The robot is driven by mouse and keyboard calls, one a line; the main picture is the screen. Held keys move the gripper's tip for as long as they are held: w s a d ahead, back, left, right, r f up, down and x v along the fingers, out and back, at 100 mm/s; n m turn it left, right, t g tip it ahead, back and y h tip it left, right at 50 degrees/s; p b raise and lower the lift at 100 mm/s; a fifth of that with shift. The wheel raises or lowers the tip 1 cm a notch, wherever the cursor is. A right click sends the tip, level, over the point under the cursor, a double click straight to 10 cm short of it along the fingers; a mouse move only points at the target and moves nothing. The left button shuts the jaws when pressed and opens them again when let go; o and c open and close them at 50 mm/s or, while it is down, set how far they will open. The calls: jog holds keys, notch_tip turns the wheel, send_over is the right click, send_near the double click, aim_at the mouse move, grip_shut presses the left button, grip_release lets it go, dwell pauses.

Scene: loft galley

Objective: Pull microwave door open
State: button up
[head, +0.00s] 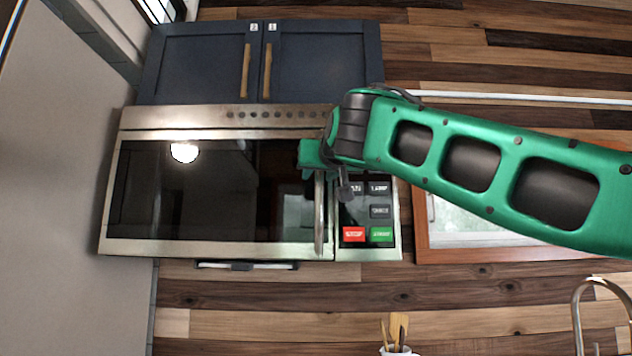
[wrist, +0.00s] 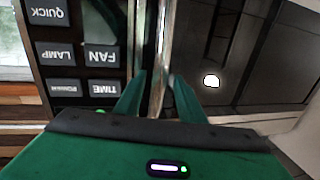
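The microwave (head: 220,247) is a wide steel-framed unit with a dark glass door (head: 215,200), and the door looks closed flush with the front. Its upright steel handle (head: 319,225) is at the door's right edge. My green gripper (head: 316,160) is at the upper part of this handle, partly hiding it. In the wrist view the handle (wrist: 161,50) runs between the two green fingers of my gripper (wrist: 158,80). The fingers stand apart, one on each side, with a small gap seeming to show beside the handle.
A button panel (head: 368,212) is right of the handle. Dark blue cabinets (head: 205,62) with wooden pulls are above the microwave. A pale wall or panel (head: 60,190) stands close to its left. A utensil holder (head: 398,351) and a faucet (head: 577,310) are below right.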

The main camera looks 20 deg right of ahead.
jog(key=shift+w+d, duration=0.1)
jog(key=shift+w, duration=0.4)
grip_shut()
jog(key=shift+s, duration=0.1)
